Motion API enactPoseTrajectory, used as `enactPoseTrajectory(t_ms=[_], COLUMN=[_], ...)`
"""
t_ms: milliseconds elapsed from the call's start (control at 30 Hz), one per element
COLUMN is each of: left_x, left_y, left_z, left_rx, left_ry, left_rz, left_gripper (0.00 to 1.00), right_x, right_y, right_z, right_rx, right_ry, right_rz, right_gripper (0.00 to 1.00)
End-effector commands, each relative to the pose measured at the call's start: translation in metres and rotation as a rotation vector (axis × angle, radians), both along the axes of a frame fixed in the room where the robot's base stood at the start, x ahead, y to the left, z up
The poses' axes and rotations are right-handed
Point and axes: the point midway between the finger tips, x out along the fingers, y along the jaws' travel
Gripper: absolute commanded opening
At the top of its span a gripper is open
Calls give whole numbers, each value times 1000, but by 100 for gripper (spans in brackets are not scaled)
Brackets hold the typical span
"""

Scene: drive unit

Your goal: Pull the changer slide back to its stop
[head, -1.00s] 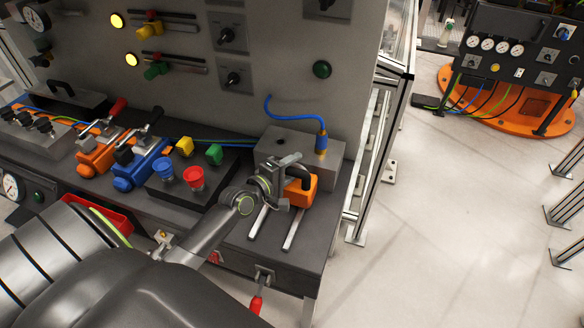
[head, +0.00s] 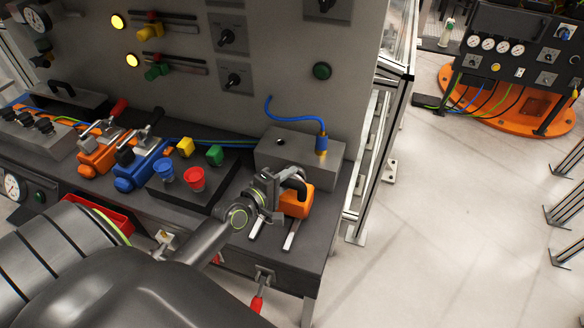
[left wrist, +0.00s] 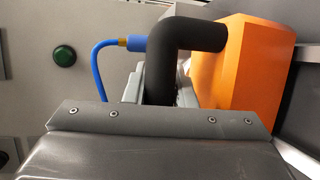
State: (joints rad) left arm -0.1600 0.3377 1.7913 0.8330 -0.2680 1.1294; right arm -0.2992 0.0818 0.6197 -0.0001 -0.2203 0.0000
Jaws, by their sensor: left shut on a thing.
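The changer slide is an orange block (head: 297,204) with a black bent handle (head: 297,184), sitting on two pale rails (head: 291,236) at the bench's right end. My left gripper (head: 283,182) is shut on the handle. In the left wrist view the black handle (left wrist: 186,38) stands up between the grey jaw parts and joins the orange block (left wrist: 245,65); the fingertips are partly hidden. Behind the slide is a grey block (head: 300,158) with a blue hose. The rails' front ends show free of the slide. My right gripper is out of view.
Red and blue buttons (head: 194,178) on a black box stand left of my gripper. A red-handled lever (head: 257,303) hangs at the bench front. A metal-framed guard (head: 370,150) is to the right. The rails in front of the slide are clear.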

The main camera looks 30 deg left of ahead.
Motion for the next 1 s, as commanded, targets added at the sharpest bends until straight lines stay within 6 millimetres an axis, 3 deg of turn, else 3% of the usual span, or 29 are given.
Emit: enactPoseTrajectory(t_ms=[33, 200, 600, 633, 767, 1000], left_x=[-12, -36, -43, -43, -43, -42], left_y=[-2, -8, -10, -10, -10, -10], left_z=[-2, -3, -4, -4, -3, -2], left_rx=[-3, -1, -2, -2, -2, -1], left_ry=[10, 9, 11, 11, 10, 5], left_rz=[1, 1, 0, 0, 1, 0], left_gripper=[0, 0, 0, 27, 44, 45], right_x=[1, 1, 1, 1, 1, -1], right_y=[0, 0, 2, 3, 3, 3], right_z=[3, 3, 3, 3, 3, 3], right_rx=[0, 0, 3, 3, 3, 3], right_ry=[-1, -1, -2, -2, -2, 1], right_rz=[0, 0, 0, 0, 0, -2], right_gripper=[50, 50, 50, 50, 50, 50])
